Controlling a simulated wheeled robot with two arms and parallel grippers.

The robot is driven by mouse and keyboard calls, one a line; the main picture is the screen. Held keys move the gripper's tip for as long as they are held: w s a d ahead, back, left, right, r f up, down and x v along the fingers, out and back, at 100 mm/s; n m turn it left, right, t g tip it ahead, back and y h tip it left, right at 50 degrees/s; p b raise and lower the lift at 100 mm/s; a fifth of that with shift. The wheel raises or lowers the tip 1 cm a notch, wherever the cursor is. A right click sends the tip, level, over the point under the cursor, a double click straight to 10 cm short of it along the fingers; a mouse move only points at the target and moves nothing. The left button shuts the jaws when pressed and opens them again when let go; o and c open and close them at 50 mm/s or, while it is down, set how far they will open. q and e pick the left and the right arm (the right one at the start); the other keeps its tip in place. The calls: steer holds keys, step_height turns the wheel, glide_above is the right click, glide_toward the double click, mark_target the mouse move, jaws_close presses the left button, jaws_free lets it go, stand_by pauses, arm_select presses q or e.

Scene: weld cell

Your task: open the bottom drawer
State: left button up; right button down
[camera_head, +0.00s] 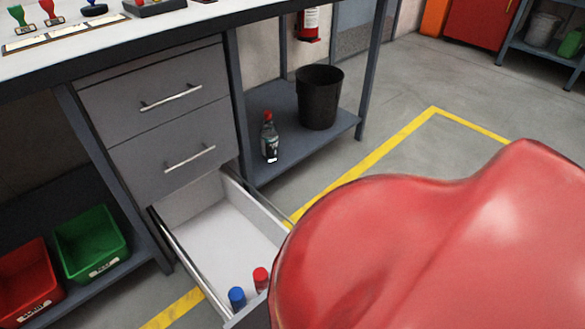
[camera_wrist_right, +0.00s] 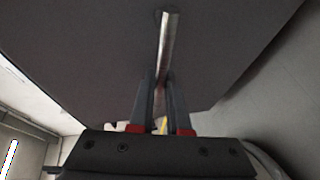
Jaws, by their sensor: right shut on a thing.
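The bottom drawer (camera_head: 215,222) of the grey cabinet is pulled far out, and its white inside shows. A blue-capped thing (camera_head: 237,298) and a red-capped thing (camera_head: 261,279) stand in it near the front. In the right wrist view the drawer's grey front (camera_wrist_right: 90,50) fills the upper part, with a metal bar handle (camera_wrist_right: 167,45) on it. My right gripper (camera_wrist_right: 163,95) has its fingers on either side of the handle and is shut on it. In the head view my red arm hides this gripper and most of the drawer front. My left gripper is not in view.
Two upper drawers (camera_head: 168,92) are shut. A black bin (camera_head: 320,97) and a bottle (camera_head: 269,137) stand on the low shelf to the right. Green (camera_head: 91,243) and red (camera_head: 28,278) bins sit on the left shelf. Yellow floor lines (camera_head: 370,147) run beyond the drawer.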

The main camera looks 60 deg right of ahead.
steer(key=shift+s, duration=0.5)
steer(key=c, duration=0.9)
jaws_free()
steer(key=shift+a, duration=0.1)
steer(key=shift+p+v, duration=0.4)
steer(key=shift+v, duration=8.3)
